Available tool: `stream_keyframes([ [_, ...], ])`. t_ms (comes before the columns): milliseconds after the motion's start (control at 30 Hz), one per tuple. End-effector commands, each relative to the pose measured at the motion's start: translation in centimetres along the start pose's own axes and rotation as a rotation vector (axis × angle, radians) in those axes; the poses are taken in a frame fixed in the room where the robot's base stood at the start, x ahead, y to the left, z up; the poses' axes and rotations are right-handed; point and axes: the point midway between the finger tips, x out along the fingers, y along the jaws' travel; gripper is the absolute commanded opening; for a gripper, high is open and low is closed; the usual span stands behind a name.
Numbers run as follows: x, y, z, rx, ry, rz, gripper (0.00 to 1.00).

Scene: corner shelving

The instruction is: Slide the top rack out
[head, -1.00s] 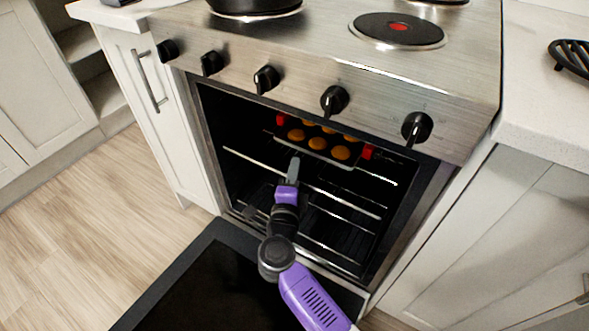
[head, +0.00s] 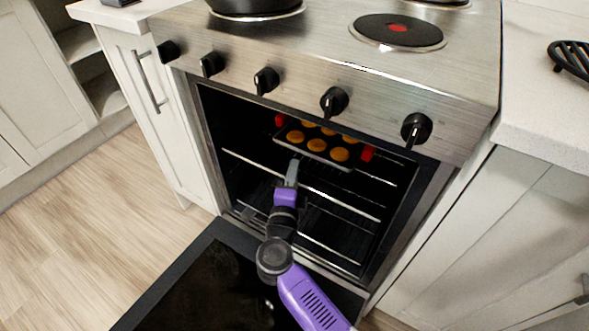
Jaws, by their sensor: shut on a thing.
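The oven (head: 205,130) stands open with its door (head: 200,290) folded down. The top rack (head: 345,204) is a thin metal wire rack inside the oven; its front rail runs across the opening. A dark muffin tray (head: 343,166) with several golden muffins sits in the upper part of the oven, behind the rail. My gripper (head: 291,172) reaches in over the lowered door and is shut on the top rack at about the middle of its front rail. The exact grip is small and partly hidden by the fingers.
A lower rack (head: 322,244) lies below. Red pieces (head: 367,153) show at both ends of the tray. Black knobs (head: 334,100) line the panel above the opening. Cabinets (head: 460,240) flank the oven. The floor (head: 90,230) at left is clear.

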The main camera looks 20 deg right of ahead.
Motion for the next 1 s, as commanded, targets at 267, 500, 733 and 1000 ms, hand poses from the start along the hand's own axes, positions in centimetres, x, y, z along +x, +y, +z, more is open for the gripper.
stream_keyframes([
  [267, -4.3, -0.3, 1.8, -0.004, -0.006, 0.004, 0.00],
  [500, -10.2, -0.2, 4.2, -0.005, -0.005, 0.003, 0.00],
  [733, -15.4, 0.0, 6.4, -0.003, -0.004, 0.002, 0.00],
  [1000, -19.5, 0.1, 8.0, -0.001, -0.001, 0.001, 0.00],
])
